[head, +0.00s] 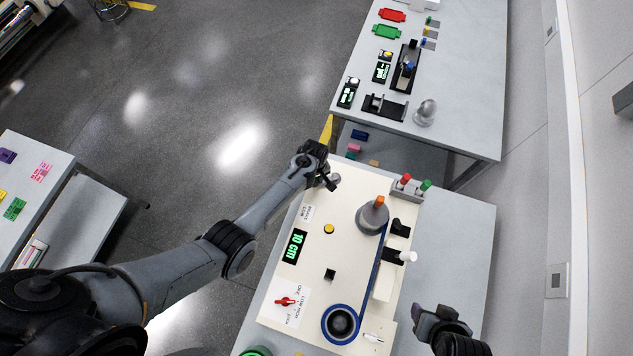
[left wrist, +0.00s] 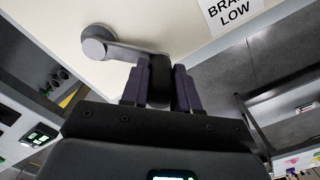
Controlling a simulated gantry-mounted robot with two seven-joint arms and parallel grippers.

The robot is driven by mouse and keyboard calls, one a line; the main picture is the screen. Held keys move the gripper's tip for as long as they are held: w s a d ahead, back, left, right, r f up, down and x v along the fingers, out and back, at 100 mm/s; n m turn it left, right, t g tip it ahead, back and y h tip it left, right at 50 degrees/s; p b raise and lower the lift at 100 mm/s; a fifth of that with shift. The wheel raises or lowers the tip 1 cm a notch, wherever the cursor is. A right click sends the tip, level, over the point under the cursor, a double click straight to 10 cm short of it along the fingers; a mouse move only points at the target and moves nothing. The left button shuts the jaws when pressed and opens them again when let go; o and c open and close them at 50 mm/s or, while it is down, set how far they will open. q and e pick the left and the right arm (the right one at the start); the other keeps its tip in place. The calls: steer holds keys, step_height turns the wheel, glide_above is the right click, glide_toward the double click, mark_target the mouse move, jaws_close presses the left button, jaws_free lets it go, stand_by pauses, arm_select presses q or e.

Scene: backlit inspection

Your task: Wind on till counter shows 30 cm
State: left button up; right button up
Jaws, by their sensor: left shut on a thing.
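The counter (head: 294,247) on the cream winding panel (head: 318,250) reads 10 cm in green. A blue-rimmed reel (head: 341,323) lies at the panel's near end, and a blue strip (head: 375,268) runs from it to a grey cone (head: 372,217) with an orange top. My left gripper (head: 327,178) is at the panel's far left corner. In the left wrist view it is shut on the dark grip of a grey lever (left wrist: 122,49), beside a label (left wrist: 232,12) partly reading "LOW". My right gripper (head: 428,318) hangs right of the panel; its finger gap is unclear.
A red selector (head: 285,301), yellow button (head: 328,229) and black block (head: 330,275) are on the panel. Another bench (head: 460,130) with devices lies beyond; a side table (head: 50,215) stands left.

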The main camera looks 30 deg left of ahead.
arm_select(q)
steer(key=shift+w+a, duration=0.1)
steer(key=shift+w, duration=0.05)
steer(key=shift+w+a+f+b, duration=0.1)
steer(key=shift+w+a+b, duration=0.5)
steer(key=shift+w+b, duration=0.15)
steer(key=shift+w+a, duration=0.35)
steer(key=shift+w, duration=0.1)
